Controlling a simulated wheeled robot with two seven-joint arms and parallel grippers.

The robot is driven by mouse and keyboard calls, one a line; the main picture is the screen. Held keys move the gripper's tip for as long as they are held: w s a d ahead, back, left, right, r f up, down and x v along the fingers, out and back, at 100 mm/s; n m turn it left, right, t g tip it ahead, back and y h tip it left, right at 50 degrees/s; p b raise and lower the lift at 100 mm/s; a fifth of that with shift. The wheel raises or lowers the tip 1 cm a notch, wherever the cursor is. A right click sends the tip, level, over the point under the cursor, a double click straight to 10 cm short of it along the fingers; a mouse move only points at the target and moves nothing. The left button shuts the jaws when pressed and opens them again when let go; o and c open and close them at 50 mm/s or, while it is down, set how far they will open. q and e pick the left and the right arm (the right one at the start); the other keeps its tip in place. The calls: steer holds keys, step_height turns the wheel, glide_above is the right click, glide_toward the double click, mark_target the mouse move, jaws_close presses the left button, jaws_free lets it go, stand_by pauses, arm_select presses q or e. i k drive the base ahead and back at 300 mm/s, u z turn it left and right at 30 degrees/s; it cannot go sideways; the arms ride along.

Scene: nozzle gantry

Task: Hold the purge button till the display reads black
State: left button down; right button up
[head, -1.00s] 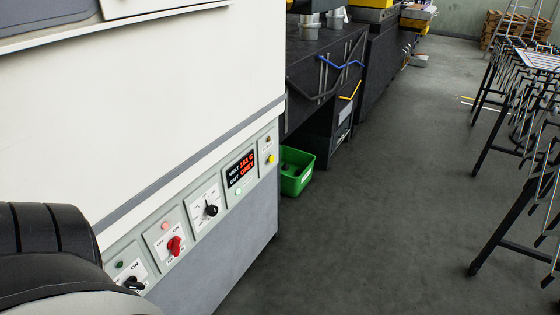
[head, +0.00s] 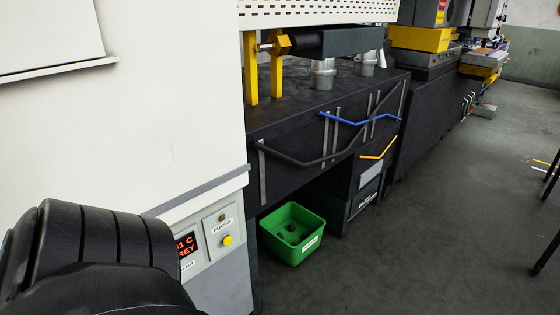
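The yellow purge button (head: 227,240) sits on a light panel at the right end of the machine's control strip, under a label reading PURGE. The display (head: 186,244) is just left of it, with red text; its left part is hidden behind my arm, and the visible ends read "1 C" and "REY". A black part of my own arm covers the lower left of the head view. Neither gripper shows, and nothing is seen touching the button.
A green bin (head: 292,234) with dark lumps inside stands on the floor right of the panel, below a black machine bed (head: 310,125). Yellow brackets and a nozzle (head: 280,45) are above the bed.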

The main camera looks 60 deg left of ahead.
mark_target(226, 240)
steer(key=i, duration=1.35)
steer(key=u, duration=2.75)
steer(key=i, duration=0.5)
steer(key=u, duration=0.05)
